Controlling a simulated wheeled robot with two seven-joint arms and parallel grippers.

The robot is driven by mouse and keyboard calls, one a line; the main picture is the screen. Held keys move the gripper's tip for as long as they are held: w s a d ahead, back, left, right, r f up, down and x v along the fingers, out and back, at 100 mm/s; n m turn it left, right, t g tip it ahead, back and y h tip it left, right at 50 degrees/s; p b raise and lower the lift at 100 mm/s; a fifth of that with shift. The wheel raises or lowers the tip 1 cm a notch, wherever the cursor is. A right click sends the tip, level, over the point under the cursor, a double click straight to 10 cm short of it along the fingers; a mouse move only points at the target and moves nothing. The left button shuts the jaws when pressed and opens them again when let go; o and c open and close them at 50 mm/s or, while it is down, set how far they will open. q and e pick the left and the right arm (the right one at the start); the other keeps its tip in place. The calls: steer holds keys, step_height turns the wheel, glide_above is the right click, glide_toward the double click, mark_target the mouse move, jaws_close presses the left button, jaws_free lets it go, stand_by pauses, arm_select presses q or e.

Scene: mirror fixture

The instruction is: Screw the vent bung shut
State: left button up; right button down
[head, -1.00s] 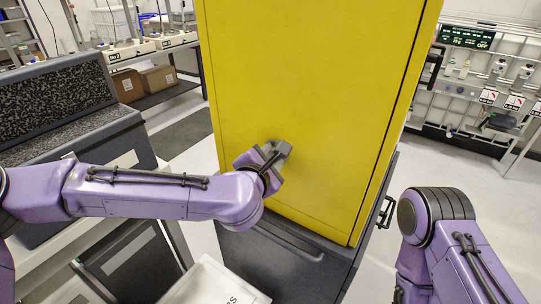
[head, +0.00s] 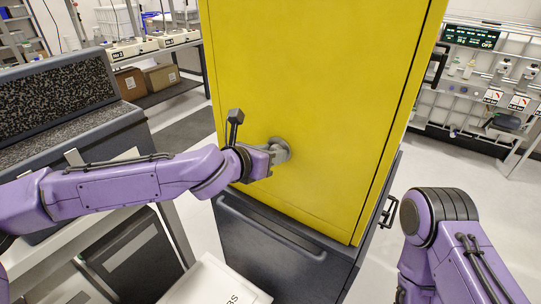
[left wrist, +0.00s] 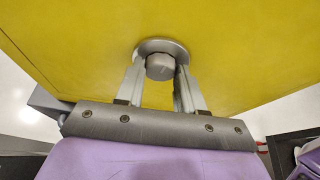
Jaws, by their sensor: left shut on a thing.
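The vent bung (head: 273,147) is a grey round cap in a wider grey collar (head: 284,148) on the yellow cabinet face. It also shows in the left wrist view (left wrist: 160,67), with the collar (left wrist: 161,45) around it against the yellow panel. My left gripper (head: 270,155) comes in from the left and is shut on the bung, with one finger on each side of it. The fingers (left wrist: 160,75) show in the left wrist view. How far the bung sits in the collar cannot be told. My right arm is at the lower right; its gripper is out of view.
The yellow cabinet (head: 320,80) stands on a dark grey base (head: 285,245) with a handle at its right side. A dark speckled bench (head: 60,110) is at the left. A white box (head: 215,283) is at the bottom. Open floor lies right of the cabinet.

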arm_select(q)
steer(key=shift+n, duration=0.3)
steer(key=shift+h, duration=0.3)
steer(key=o, duration=1)
steer(key=shift+o, duration=0.2)
steer(key=shift+a, duration=0.1)
steer(key=b+v, duration=0.1)
steer(key=v, duration=0.9)
steer(key=shift+a+r+b, duration=0.15)
steer(key=shift+r+b, duration=0.05)
steer(key=shift+b, duration=0.2)
